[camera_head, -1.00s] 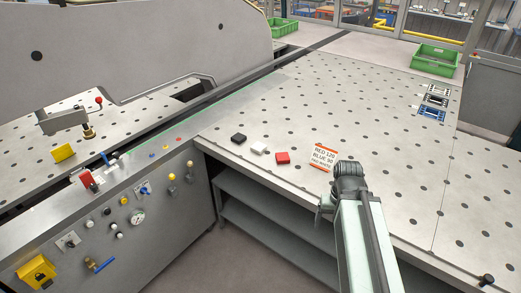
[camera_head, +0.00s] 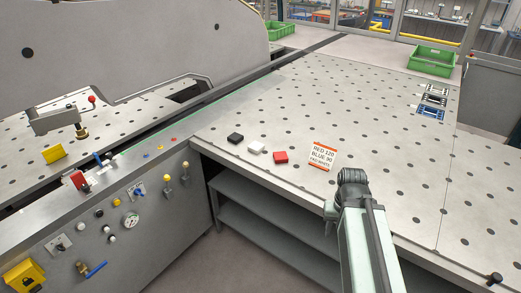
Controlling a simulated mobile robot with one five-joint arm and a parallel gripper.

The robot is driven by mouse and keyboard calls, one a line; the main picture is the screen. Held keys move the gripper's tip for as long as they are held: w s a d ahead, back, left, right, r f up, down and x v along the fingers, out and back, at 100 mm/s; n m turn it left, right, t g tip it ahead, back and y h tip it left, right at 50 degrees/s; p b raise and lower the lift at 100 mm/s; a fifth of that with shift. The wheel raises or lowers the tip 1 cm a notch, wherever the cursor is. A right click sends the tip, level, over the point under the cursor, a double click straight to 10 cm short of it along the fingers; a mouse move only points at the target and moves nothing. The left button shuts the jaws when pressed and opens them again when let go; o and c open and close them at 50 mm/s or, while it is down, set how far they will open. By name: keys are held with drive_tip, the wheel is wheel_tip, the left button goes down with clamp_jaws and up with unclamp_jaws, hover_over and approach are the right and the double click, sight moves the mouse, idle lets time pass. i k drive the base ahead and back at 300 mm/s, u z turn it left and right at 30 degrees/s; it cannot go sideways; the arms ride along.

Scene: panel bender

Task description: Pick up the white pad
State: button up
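The white pad (camera_head: 257,147) is a small flat block lying on the perforated metal table (camera_head: 330,105), near its front edge. It sits between a black pad (camera_head: 235,138) on its left and a red pad (camera_head: 281,157) on its right, apart from both. My gripper (camera_head: 331,212) shows only in small part, at the front edge of the table, to the right of and nearer than the pads. It is clear of the white pad. Its fingers are mostly hidden behind my arm, so its opening does not show.
Patterned plates (camera_head: 433,101) and a green crate (camera_head: 431,61) are at the far right. The machine panel (camera_head: 105,215) with knobs and levers is on the left. The middle of the table is clear.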

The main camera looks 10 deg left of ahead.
sight(255, 148)
drive_tip(key=z, duration=0.05)
drive_tip(key=i, duration=1.05)
drive_tip(key=u, duration=3.2)
